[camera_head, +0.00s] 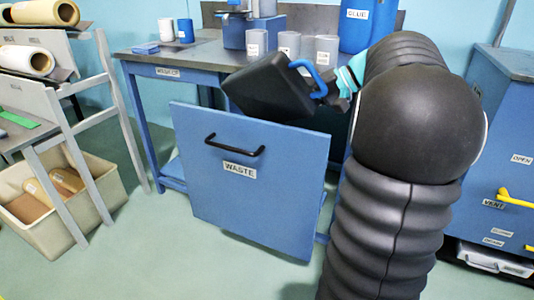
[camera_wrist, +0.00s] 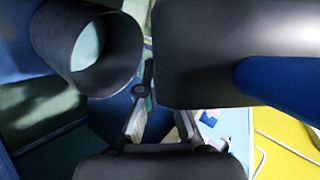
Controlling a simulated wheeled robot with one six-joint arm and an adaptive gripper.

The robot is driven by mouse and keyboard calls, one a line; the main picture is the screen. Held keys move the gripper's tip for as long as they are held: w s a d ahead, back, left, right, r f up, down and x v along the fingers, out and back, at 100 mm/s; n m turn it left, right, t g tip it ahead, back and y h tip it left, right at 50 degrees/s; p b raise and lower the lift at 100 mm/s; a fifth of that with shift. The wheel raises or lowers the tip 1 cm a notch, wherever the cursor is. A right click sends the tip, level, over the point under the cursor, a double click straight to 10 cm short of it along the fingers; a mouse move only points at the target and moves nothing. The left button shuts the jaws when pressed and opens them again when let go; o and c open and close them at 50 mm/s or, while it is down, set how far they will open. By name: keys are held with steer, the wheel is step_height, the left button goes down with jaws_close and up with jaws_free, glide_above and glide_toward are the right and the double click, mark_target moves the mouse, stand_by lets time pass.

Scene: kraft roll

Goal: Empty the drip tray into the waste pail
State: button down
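A black drip tray (camera_head: 268,88) with a blue handle (camera_head: 306,70) hangs in the air, tilted, above the open blue waste drawer (camera_head: 250,190). My gripper (camera_head: 325,88) is at the handle's right side and appears shut on it. In the wrist view, a large dark body that looks like the tray (camera_wrist: 205,50) and the blue handle (camera_wrist: 285,82) fill the upper right. The waste pail is not clearly visible; the drawer front and tray hide the drawer's inside. I cannot see whether the tray holds anything.
A blue bench (camera_head: 190,62) behind carries grey cups, a blue GLUE container (camera_head: 366,25) and a blue box. A roll rack (camera_head: 85,110) and a beige bin (camera_head: 60,215) stand left. A blue cabinet (camera_head: 505,150) with yellow handles stands right. Floor in front is clear.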

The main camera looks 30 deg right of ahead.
steer(key=shift+w+d+f, duration=0.1)
steer(key=shift+d+f, duration=0.1)
steer(key=shift+f, duration=0.45)
